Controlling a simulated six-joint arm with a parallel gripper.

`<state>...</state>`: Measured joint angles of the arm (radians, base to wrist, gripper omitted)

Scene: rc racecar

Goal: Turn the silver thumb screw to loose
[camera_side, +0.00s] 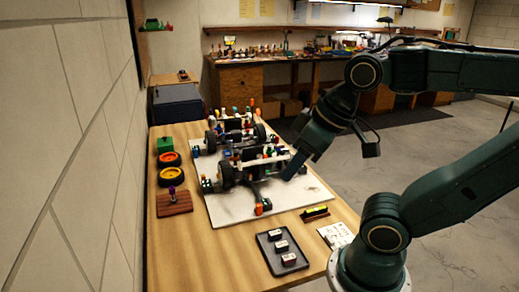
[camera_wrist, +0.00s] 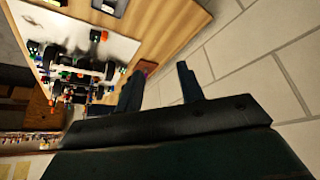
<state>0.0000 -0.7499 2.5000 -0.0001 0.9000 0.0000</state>
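The race car chassis (camera_side: 245,150) stands on a white board (camera_side: 290,198), with several small coloured parts along it. It also shows in the wrist view (camera_wrist: 75,68), at the upper left. My gripper (camera_side: 293,172) is just right of the chassis in the side view, pointing down and left over the board; whether it touches anything is unclear. In the wrist view my gripper (camera_wrist: 160,72) has its two dark fingers apart, with nothing seen between them. I cannot make out the silver thumb screw in either view; it is too small or hidden.
The board lies on a wooden table (camera_side: 185,240). Orange-rimmed wheels (camera_side: 171,176), a green block (camera_side: 165,145) and a brown stand (camera_side: 174,203) are at left. A wall borders the left.

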